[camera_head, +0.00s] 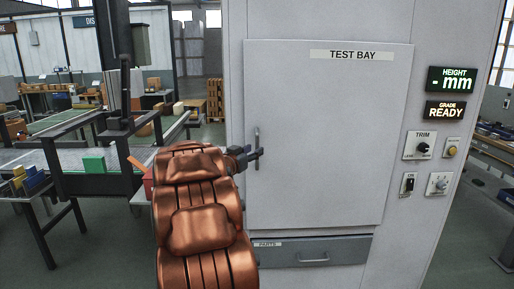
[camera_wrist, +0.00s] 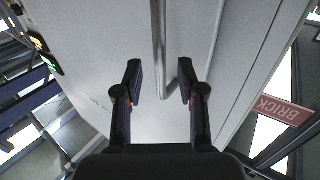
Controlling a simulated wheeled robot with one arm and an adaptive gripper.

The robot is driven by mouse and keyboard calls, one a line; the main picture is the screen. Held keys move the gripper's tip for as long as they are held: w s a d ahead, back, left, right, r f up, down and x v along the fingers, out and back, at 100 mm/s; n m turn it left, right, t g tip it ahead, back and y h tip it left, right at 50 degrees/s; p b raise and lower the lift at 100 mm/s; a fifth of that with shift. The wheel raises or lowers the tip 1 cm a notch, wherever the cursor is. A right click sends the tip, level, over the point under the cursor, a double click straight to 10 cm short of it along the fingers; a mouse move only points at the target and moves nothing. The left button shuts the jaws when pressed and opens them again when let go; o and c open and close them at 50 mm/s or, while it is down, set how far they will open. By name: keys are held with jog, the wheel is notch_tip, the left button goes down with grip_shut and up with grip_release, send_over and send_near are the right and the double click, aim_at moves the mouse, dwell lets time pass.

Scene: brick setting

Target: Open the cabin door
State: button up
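The cabin door (camera_head: 325,130) is a light grey panel labelled TEST BAY, and it looks shut in its frame. Its handle (camera_head: 257,149) is a thin upright metal bar near the door's left edge. My gripper (camera_head: 259,153) is at the handle in the head view, reaching in from the left. In the wrist view the fingers of my gripper (camera_wrist: 161,88) are spread apart. The handle (camera_wrist: 187,75) shows there as a bar ending close to the right finger. I cannot tell whether a finger touches it. My copper-coloured arm hides the area left of the door.
A parts drawer (camera_head: 313,253) sits just below the door. A control panel with displays and knobs (camera_head: 423,146) is on the cabin's right side. A conveyor (camera_head: 75,155) with a green block (camera_head: 94,164) stands at the left. Floor shows at the far right.

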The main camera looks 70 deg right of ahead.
aim_at(257, 166)
jog(key=shift+s+d+p, duration=0.15)
jog(key=shift+d, duration=0.7)
jog(key=shift+s+d+p, duration=0.1)
jog(key=shift+d+p, duration=0.05)
jog(key=shift+d, duration=0.65)
grip_shut()
